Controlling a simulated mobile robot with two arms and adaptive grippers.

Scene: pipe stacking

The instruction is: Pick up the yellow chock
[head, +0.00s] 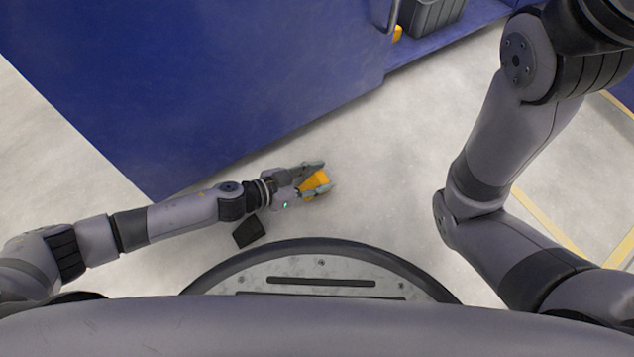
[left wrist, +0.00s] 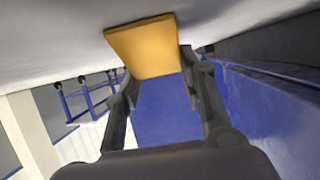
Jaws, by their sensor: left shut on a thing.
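The yellow chock (head: 314,183) is between the two fingers of my left gripper (head: 327,176), low over the pale floor in front of the blue cabinet. In the left wrist view the chock (left wrist: 145,48) shows a flat yellow-orange face at the fingertips, with one finger on each side of it. My left gripper is shut on it. Whether the chock still touches the floor I cannot tell. My right arm comes down at the right of the head view, but its gripper is not in view.
A large blue cabinet (head: 200,80) stands close beyond my left gripper. A grey crate (head: 432,14) and a small orange-yellow thing (head: 397,33) are at its opening. Pale floor (head: 400,150) is clear to the right of the gripper. Blue frames (left wrist: 85,97) stand in the distance.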

